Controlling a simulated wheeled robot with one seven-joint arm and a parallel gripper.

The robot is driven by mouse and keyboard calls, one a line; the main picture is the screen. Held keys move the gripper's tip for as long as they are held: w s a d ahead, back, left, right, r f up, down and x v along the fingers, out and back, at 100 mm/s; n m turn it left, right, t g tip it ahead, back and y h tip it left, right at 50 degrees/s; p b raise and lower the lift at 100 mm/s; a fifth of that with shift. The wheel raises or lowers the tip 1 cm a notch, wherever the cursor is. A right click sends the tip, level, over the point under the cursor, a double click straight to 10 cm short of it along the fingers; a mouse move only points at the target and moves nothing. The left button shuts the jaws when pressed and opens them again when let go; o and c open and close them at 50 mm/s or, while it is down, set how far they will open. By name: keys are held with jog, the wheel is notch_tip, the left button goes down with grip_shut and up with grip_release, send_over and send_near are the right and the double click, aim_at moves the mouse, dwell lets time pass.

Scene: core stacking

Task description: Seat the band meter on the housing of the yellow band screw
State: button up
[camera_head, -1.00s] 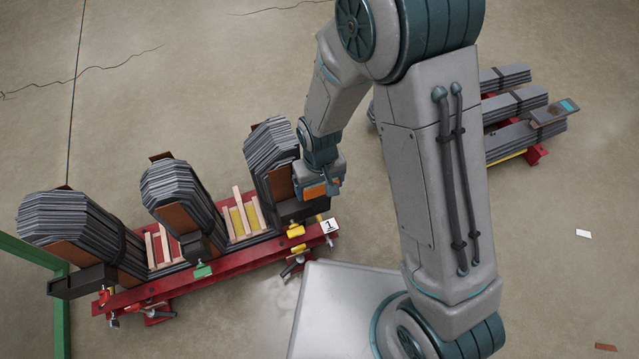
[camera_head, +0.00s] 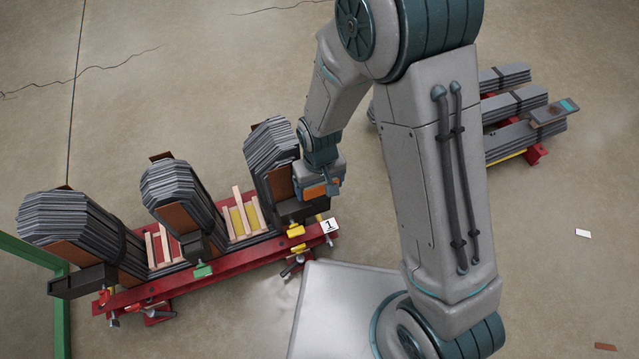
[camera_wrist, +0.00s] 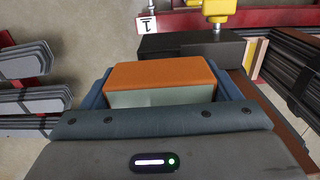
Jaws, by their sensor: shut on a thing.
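My gripper (camera_head: 322,182) is shut on the band meter, an orange-topped block with a pale side. The band meter (camera_head: 313,191) shows in the head view beside the right-hand core stack, and between the two fingers in the wrist view (camera_wrist: 160,76). The black housing of the yellow band screw (camera_head: 303,210) is at the foot of that stack, just below the meter in the head view. In the wrist view the housing (camera_wrist: 190,46) lies just past the meter. I cannot tell whether they touch. The yellow band screw (camera_head: 296,231) projects from the housing; it also shows in the wrist view (camera_wrist: 221,12).
The middle core stack (camera_head: 180,195) has a green screw (camera_head: 203,271); the left stack (camera_head: 75,220) has a dark housing too. All stand on a red frame (camera_head: 160,288) with a "1" label (camera_head: 329,226). Lying stacks (camera_head: 520,140) are at right. A green post (camera_head: 62,320) stands at left.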

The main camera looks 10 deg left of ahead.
jog(key=shift+f+b, duration=0.75)
jog(key=shift+f, duration=0.35)
jog(key=o, duration=1.1)
notch_tip(320, 180, up, 14)
jog(key=p, duration=0.6)
jog(key=d+r+m+p, duration=0.1)
jog(key=d+r+p, duration=0.35)
jog(key=r, duration=0.45)
jog(key=d+r+m+t+p, duration=0.1)
jog(key=d+r+p, duration=0.2)
jog(key=r+p, duration=0.45)
jog(key=d+r+m+p, duration=0.1)
jog(key=d+r+p, duration=0.3)
jog(key=r, duration=0.6)
jog(key=s+d+r+m+p, duration=0.1)
jog(key=s+d+r+p, duration=0.1)
jog(key=r+p, duration=0.3)
jog(key=s+d+r+m+t+p, duration=0.1)
jog(key=s+d+r+p, duration=0.2)
jog(key=r, duration=0.7)
jog(key=s+d+r+m+p, duration=0.1)
jog(key=s+d+r+p, duration=0.1)
jog(key=d+r+p, duration=0.4)
jog(key=shift+s+r+m+t+p, duration=0.15)
jog(key=shift+r+m+t+p, duration=0.2)
jog(key=shift+r, duration=0.3)
